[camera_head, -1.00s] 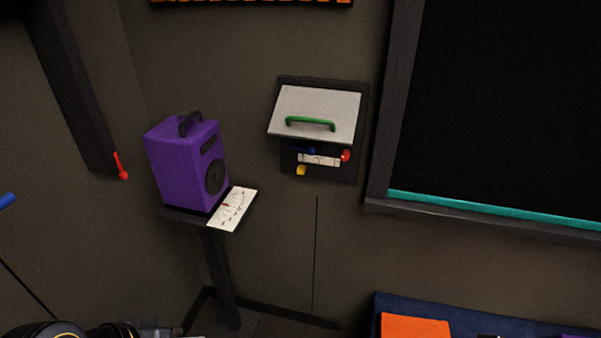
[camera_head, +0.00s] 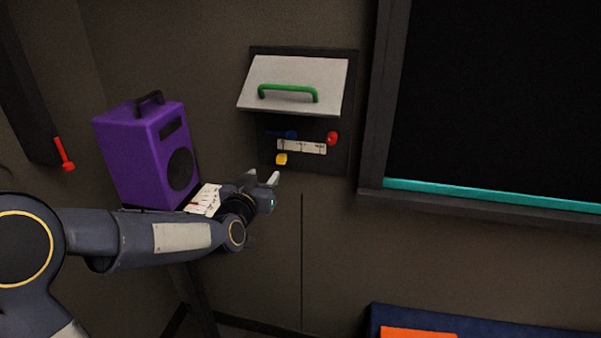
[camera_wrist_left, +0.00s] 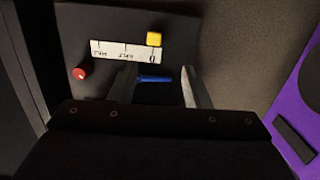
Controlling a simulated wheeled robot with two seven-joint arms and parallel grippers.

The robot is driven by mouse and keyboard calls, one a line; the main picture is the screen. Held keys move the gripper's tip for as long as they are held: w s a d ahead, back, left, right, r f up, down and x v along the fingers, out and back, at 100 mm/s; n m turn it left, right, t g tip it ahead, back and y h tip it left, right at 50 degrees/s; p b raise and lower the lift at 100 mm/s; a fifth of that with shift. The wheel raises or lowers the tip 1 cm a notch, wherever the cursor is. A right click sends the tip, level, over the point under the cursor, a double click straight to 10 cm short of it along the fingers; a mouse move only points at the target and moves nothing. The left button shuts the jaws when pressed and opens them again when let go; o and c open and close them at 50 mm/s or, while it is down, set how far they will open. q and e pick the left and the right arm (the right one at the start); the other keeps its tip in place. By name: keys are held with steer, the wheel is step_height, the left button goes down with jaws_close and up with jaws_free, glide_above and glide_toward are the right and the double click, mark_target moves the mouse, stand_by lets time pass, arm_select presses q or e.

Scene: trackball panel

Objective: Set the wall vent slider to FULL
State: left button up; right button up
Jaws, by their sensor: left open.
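The wall panel (camera_head: 345,130) has a raised white cover (camera_head: 298,82) with a green handle. Below the cover are a white scale strip (camera_head: 303,147), a yellow knob (camera_head: 281,159) at its left end, a red knob (camera_head: 332,138) at its right and a blue lever (camera_head: 290,134). My left gripper (camera_head: 268,179) is open and empty, just below the yellow knob. In the left wrist view the panel appears upside down; the yellow knob (camera_wrist_left: 154,39) lies beyond the open fingers (camera_wrist_left: 160,85), apart from them. The scale lettering is too small to read surely. My right gripper is out of view.
A purple speaker (camera_head: 146,150) stands on a small stand left of the panel, beside a paper sheet (camera_head: 205,199). A red-tipped lever (camera_head: 64,155) is at far left. A dark window with a teal sill strip (camera_head: 490,195) is right. Wall below the panel is clear.

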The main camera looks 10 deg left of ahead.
mark_target(280, 159)
arm_select(q)
steer(key=shift+t, duration=0.5)
steer(key=w, duration=0.3)
steer(key=w+d+p, duration=0.1)
steer(key=w, duration=0.2)
steer(key=w+f, duration=0.1)
steer(key=w, duration=0.3)
steer(key=shift+w+d+p, duration=0.1)
steer(key=shift+d+p, duration=0.2)
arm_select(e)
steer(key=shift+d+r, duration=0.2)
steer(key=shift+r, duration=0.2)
arm_select(q)
steer(key=shift+c, duration=0.3)
jaws_close()
